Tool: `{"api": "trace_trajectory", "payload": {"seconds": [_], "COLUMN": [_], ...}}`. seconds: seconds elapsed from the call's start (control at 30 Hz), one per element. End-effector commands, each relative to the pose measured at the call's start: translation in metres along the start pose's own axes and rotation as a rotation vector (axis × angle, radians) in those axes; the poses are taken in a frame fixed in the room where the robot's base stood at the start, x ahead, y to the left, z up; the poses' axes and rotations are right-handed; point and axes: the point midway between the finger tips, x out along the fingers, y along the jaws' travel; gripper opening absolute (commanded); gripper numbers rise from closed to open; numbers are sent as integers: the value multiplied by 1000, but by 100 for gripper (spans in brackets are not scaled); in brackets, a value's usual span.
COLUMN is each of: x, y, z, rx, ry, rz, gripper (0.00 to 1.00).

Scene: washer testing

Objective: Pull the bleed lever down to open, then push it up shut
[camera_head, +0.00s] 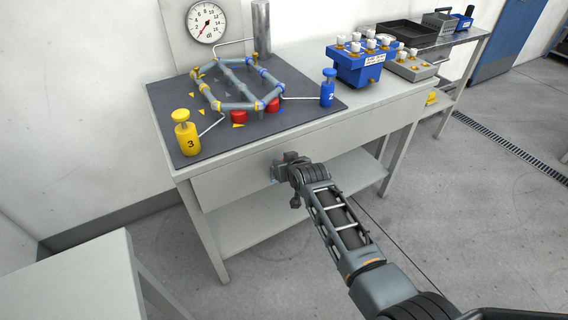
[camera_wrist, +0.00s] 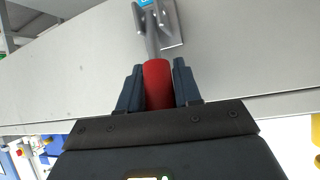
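The bleed lever has a red grip (camera_wrist: 158,84) and a grey shaft (camera_wrist: 152,42). The shaft runs from the grip to a grey bracket (camera_wrist: 172,25) on the bench's pale front panel, with a bit of blue at its top edge. My gripper (camera_head: 284,168) is at this front panel in the head view and hides most of the lever there. In the wrist view the dark fingers of my gripper (camera_wrist: 159,66) lie close against both sides of the red grip. Whether the lever is up or down is hard to tell.
A dark mat (camera_head: 215,135) on the bench (camera_head: 300,130) carries a pipe loop, a yellow valve (camera_head: 187,138) and a blue valve (camera_head: 327,92). A gauge (camera_head: 206,23) stands behind. A blue valve box (camera_head: 358,66) sits to the right. Another pale table (camera_head: 75,275) is at lower left.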

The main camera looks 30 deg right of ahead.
Motion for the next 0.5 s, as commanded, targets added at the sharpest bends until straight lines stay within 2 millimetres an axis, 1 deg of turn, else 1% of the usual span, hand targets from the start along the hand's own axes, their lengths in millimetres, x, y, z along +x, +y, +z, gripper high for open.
{"api": "trace_trajectory", "payload": {"seconds": [0.03,0.2,0.5], "x": [0,0,-2], "y": [1,0,0], "z": [-1,0,0], "rx": [1,0,-1], "ry": [2,1,0], "rz": [1,0,0], "gripper": [38,54,54]}}
